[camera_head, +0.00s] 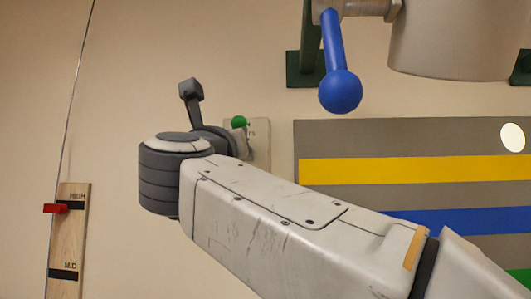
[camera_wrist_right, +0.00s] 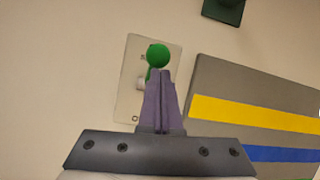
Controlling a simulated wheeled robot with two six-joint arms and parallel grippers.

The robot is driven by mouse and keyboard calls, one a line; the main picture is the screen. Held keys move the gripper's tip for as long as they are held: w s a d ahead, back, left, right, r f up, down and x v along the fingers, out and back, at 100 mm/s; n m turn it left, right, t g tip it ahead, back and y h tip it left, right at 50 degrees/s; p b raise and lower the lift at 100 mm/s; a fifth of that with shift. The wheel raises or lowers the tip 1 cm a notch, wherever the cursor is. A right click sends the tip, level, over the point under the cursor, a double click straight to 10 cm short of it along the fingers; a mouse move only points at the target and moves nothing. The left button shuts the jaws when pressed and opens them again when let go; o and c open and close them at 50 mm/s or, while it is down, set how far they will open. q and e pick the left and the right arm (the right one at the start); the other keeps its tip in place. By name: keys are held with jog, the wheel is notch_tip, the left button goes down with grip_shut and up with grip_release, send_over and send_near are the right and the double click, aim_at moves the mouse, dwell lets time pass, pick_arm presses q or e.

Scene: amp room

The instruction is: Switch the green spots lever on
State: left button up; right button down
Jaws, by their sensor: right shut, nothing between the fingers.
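The green spots lever has a round green knob (camera_head: 239,121) that shows just above my right arm in the head view. Its pale wall plate (camera_head: 262,140) is partly hidden by the arm, and the lettering is mostly covered. In the right wrist view the green knob (camera_wrist_right: 158,56) appears right at the tips of my right gripper (camera_wrist_right: 160,78), in front of the plate (camera_wrist_right: 133,65). The gripper's fingers are shut with nothing between them. I cannot tell whether the fingertips touch the knob or lever. My left gripper is not in view.
A blue ball-ended lever (camera_head: 340,90) hangs from a fixture at the upper right. A grey striped panel (camera_head: 400,135) is on the wall at right. A wooden scale (camera_head: 70,235) with a red marker (camera_head: 55,208) stands at left. The wall between is bare.

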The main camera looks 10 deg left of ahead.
jog(key=shift+s+d+r+p, duration=0.1)
jog(key=shift+d+r+p, duration=0.1)
jog(key=shift+r, duration=0.4)
jog(key=shift+w+d+r+p, duration=0.1)
jog(key=shift+r+p, duration=0.1)
jog(key=shift+r, duration=0.35)
jog(key=shift+s+d+r+p, duration=0.1)
jog(key=shift+d+r+p, duration=0.1)
jog(key=shift+r, duration=0.4)
jog(key=b, duration=0.4)
send_near(243, 117)
notch_tip(243, 117, up, 3)
jog(key=s, duration=0.2)
jog(key=shift+s+d+f+g, duration=0.15)
jog(key=shift+s+f+g, duration=0.05)
jog(key=shift+f+g, duration=0.1)
